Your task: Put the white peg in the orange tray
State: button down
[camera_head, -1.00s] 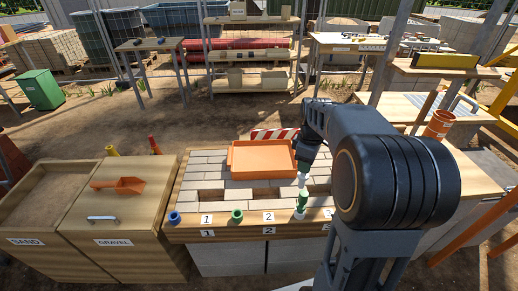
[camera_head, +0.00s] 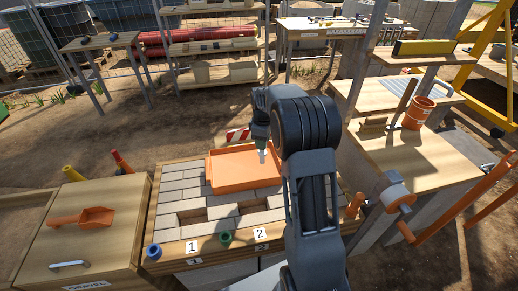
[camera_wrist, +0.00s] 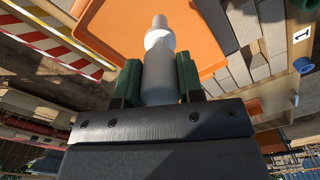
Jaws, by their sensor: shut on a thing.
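The white peg (camera_wrist: 159,68) is between the green fingertips of my gripper (camera_wrist: 160,82) in the wrist view. My gripper is shut on it, and its narrow end points away from the wrist. In the head view the peg's white tip (camera_head: 263,157) hangs below my gripper (camera_head: 261,148), in front of the right part of the orange tray (camera_head: 230,172). The tray lies on the grey brick top of the bench and looks empty where it shows. In the wrist view the tray (camera_wrist: 200,28) fills the area behind the peg. My arm hides the tray's right side.
A blue ring (camera_head: 154,251) and a green ring (camera_head: 225,238) sit at the bench's front edge by number plates. A gravel box with an orange scoop (camera_head: 84,217) stands left. A striped barrier (camera_head: 238,135) is behind the tray. A wooden table with an orange pot (camera_head: 418,112) stands right.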

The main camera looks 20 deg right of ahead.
jog(key=w+f, duration=0.3)
jog(key=f, duration=0.4)
dwell(0.3)
jog(key=shift+w+d, duration=0.1)
jog(key=shift+f, duration=0.15)
jog(key=c, duration=0.8)
grip_release()
jog(key=shift+o, duration=0.2)
